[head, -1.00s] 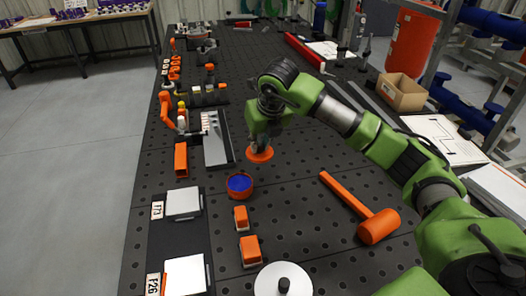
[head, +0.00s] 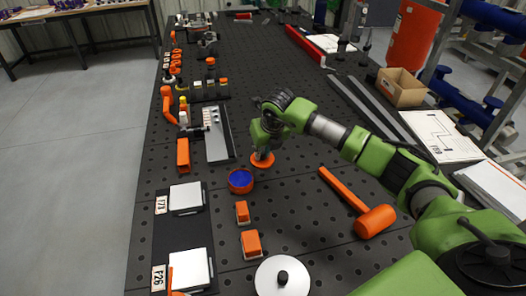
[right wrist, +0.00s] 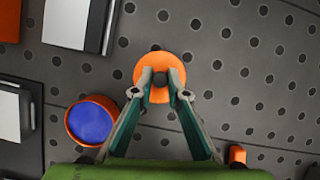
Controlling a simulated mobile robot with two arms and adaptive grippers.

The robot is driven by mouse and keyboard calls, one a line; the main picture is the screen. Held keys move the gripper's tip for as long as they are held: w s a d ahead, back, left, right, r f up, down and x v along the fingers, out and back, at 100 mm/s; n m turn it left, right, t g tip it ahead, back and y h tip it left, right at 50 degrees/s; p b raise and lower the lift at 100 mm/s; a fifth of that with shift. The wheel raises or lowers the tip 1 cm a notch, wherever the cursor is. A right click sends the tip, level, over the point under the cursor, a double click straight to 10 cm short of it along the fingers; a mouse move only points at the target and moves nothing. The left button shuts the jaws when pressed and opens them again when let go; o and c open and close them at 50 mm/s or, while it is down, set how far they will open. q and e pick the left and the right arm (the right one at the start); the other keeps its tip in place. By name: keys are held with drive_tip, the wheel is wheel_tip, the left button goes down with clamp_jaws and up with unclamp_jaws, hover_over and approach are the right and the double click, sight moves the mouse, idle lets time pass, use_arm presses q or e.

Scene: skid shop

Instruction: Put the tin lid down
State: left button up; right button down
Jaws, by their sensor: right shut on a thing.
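The tin lid (head: 262,161) is a round orange disc with a small dark knob. My right gripper (head: 263,151) is shut on that knob and holds the lid level, at or just above the dark perforated bench; I cannot tell whether it touches. The right wrist view also shows the lid (right wrist: 160,60) with its knob between the fingertips (right wrist: 160,78). The open orange tin (head: 241,188), blue inside, stands on the bench just left of the lid and nearer to me; the two are apart. My left gripper is not in view.
An orange mallet (head: 358,207) lies to the right. Two orange blocks (head: 242,212) (head: 251,244) and a white disc with a black knob (head: 272,284) are nearer to me. A dark board with white plates (head: 185,197) lies left. The bench between lid and mallet is clear.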

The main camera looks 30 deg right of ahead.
drive_tip(key=c, duration=2)
unclamp_jaws()
drive_tip(key=shift+f, duration=0.1)
drive_tip(key=shift+r, duration=0.2)
drive_tip(key=b+v, duration=0.2)
drive_tip(key=v, duration=1)
drive_tip(key=shift+d, duration=0.1)
